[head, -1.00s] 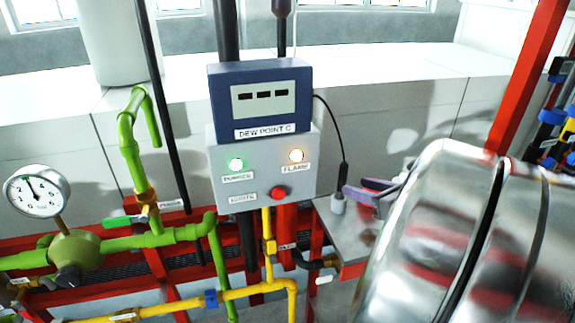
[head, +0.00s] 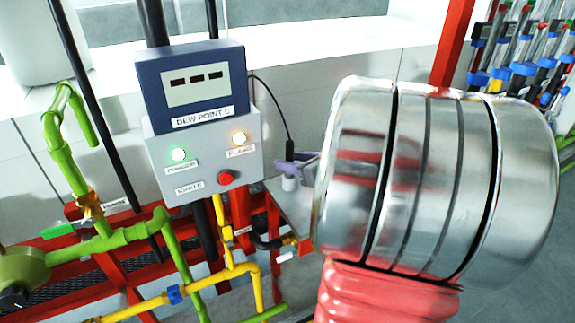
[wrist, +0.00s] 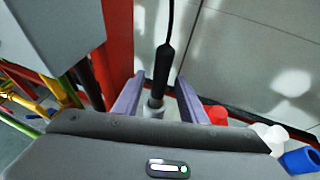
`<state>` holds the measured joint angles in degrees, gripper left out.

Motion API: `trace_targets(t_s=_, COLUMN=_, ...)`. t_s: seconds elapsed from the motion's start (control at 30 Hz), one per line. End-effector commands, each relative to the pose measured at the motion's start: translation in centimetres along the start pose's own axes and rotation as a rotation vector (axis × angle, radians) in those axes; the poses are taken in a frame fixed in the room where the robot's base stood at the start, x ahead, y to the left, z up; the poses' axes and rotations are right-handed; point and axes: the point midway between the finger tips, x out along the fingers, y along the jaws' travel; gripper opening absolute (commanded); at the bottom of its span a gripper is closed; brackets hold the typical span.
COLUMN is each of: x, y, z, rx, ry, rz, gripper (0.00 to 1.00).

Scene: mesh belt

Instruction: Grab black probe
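The black probe (head: 289,148) stands upright on its cable beside the dew point box, its lower end at a small grey holder (head: 289,183) on a grey shelf. In the wrist view the probe (wrist: 163,68) sits between the two purple fingers of my gripper (wrist: 160,85), with a visible gap on each side. My gripper is open. In the head view the gripper's purple fingers (head: 292,165) reach in from the right at the probe's lower part. My shiny arm hides the rest of the gripper there.
The control box (head: 208,150) with its blue dew point display (head: 195,85) stands left of the probe. Green pipes (head: 105,240) and yellow pipes (head: 228,245) run at lower left. A red post (head: 452,45) and a rack of colored tubes (head: 520,65) are at right.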

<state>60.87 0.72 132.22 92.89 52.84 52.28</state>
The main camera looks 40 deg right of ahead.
Motion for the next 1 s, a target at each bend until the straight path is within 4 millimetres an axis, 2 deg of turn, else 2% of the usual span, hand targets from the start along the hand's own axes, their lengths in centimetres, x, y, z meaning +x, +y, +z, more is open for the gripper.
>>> trace_targets(t_s=0.4, x=4.6, y=0.1, z=0.0, rx=0.001, ry=0.001, rz=0.002, gripper=0.38)
trace_targets(t_s=1.0, x=4.8, y=0.0, z=-0.1, rx=0.001, ry=0.001, rz=-0.001, gripper=0.38)
